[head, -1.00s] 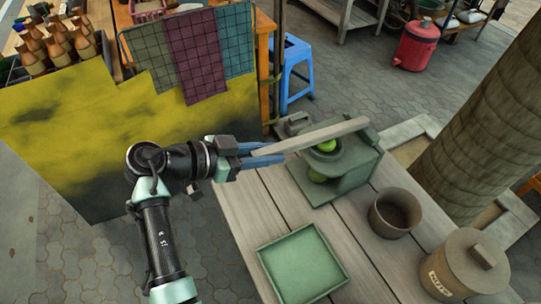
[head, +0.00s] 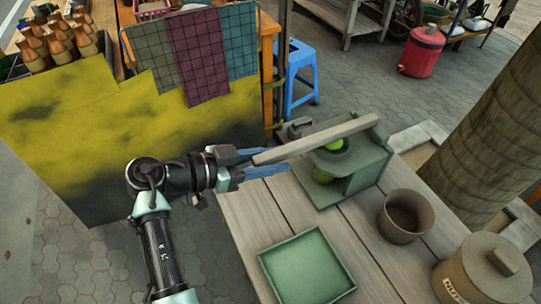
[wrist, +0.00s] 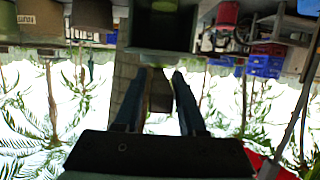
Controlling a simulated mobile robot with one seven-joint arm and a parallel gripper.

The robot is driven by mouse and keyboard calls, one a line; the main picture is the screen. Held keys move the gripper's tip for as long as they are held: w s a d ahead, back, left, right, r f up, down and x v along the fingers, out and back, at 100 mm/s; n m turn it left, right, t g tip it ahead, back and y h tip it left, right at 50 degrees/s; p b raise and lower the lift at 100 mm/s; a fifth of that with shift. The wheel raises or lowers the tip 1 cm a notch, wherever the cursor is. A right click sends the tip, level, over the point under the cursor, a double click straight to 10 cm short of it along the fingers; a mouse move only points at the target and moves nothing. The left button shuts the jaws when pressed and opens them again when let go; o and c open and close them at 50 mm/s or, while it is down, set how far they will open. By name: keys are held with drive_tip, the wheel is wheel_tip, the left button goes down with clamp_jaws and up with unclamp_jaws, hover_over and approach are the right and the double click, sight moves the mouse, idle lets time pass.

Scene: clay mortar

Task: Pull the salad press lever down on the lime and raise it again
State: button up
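The grey-green salad press (head: 370,170) stands on the far part of the wooden table. Its long pale lever (head: 312,139) lies across the top, sloping slightly down to its free end at the left. Bright lime green (head: 334,144) shows just below the lever, and a second green patch (head: 322,176) shows lower in the press; I cannot tell whether they are one lime. My gripper (head: 268,160) is at the lever's free end. Its blue fingers are spread apart. In the wrist view the fingers (wrist: 160,80) stand on either side of the lever end, with small gaps.
A square green tray (head: 307,268) lies near the table's front left. A round brown bowl (head: 404,222) and a lidded nuts jar (head: 478,275) stand at the right. A yellow-black panel (head: 120,130) with hanging cloths is behind my arm.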

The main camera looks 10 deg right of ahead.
drive_tip(key=shift+o, duration=1)
drive_tip(key=shift+r, duration=0.15)
drive_tip(key=b+v, duration=0.1)
drive_tip(key=v, duration=1.2)
